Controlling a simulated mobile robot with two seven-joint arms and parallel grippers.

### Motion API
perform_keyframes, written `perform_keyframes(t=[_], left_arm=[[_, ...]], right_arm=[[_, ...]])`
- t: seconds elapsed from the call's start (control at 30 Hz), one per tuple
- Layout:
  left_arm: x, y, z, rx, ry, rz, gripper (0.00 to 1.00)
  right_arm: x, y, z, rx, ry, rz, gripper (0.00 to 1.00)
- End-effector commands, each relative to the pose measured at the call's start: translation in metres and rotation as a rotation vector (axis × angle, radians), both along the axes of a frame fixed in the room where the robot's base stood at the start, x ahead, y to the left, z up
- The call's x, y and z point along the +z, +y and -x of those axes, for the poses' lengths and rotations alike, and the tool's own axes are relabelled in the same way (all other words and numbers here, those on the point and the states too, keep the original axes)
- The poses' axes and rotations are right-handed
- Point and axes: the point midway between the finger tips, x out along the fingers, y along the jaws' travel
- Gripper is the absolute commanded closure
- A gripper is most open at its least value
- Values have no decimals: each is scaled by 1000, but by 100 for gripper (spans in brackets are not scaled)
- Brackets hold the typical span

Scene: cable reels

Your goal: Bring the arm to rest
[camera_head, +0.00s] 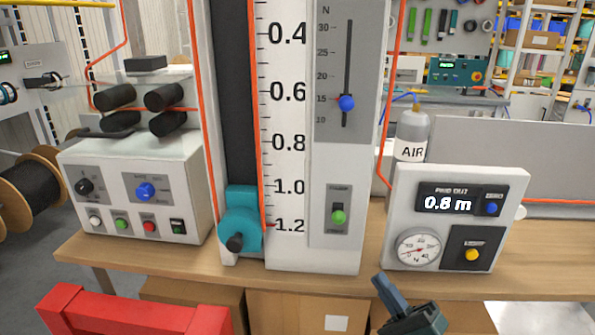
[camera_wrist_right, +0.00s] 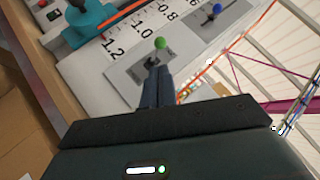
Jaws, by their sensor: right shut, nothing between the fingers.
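My right gripper (camera_head: 388,285) is at the bottom of the head view, in front of the bench edge, below and right of the tall scale panel (camera_head: 310,255). Its fingers are together and hold nothing. In the right wrist view the shut fingers (camera_wrist_right: 157,80) point towards the panel, just below the green-knobbed switch (camera_wrist_right: 160,43) in the picture; I cannot tell the gap. The green switch (camera_head: 338,216) also shows in the head view, with no finger on it there. My left gripper is not in view.
A meter box (camera_head: 470,240) reading 0.8 m stands on the bench (camera_head: 540,235), right of the panel. A control box (camera_head: 135,190) with knobs and buttons stands left. A teal slider (camera_head: 240,215) sits low on the scale. A red frame (camera_head: 130,315) is at the front left.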

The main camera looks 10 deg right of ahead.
Motion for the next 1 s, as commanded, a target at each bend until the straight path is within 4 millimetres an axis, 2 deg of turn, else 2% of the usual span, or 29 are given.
perform_keyframes(t=[0.17, 0.3, 0.4, 0.6, 0.7, 0.83, 1.0], left_arm=[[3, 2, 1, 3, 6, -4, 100], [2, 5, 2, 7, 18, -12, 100], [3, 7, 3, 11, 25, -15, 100], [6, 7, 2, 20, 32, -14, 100], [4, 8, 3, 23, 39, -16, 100], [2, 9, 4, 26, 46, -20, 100], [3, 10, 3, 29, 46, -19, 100]], right_arm=[[-36, 31, 15, -166, 53, 287, 100], [-76, 56, 37, -302, 91, 683, 100], [-103, 68, 58, -351, 107, 988, 100], [-149, 76, 107, -307, 91, 1579, 100], [-164, 75, 128, -237, 65, 1797, 100], [-176, 72, 148, -157, 34, 1964, 100], [-180, 70, 154, -122, 15, 2028, 100]])
